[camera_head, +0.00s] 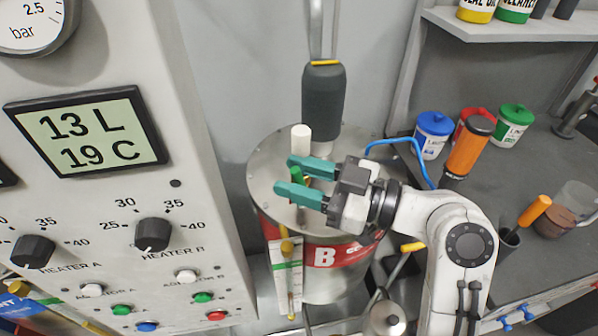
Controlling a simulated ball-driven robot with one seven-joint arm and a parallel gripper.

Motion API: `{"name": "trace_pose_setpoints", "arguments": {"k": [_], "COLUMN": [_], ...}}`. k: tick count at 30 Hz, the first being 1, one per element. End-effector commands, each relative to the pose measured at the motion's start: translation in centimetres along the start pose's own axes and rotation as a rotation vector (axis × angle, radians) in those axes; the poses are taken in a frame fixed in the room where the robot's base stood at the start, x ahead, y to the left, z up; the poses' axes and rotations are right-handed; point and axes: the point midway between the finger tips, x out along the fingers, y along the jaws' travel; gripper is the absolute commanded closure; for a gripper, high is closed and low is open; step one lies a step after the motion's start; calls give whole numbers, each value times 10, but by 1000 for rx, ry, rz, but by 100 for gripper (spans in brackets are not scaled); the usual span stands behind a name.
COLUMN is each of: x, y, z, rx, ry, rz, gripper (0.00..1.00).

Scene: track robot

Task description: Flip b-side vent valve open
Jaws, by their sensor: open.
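The B-side tank (325,254) is a metal drum with a red band marked B, below and right of the control panel. On its lid stands a white cylindrical cap (300,138). A small green part (297,173), perhaps the vent valve's lever, shows just below the cap. My gripper (283,175) is open over the lid, its two teal fingers pointing left. The green part shows in the gap between the fingers. I cannot tell whether they touch it. The valve body is mostly hidden behind the fingers.
The control panel (110,210) with knobs and a display stands close on the left. A dark grey cylinder (323,100) rises behind the lid. A blue hose (405,143) runs right of it. The right counter holds blue, red and green cans (515,125), an orange-bodied tool (468,153) and a jug.

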Motion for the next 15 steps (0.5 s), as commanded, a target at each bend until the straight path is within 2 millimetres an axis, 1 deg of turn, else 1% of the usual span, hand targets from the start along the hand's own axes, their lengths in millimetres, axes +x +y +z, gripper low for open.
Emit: {"name": "trace_pose_setpoints", "arguments": {"k": [8,15], "x": [2,1], "y": [0,0], "z": [0,0], "rx": [0,0], "ry": [0,0], "rz": [0,0], "gripper": [60,82]}}
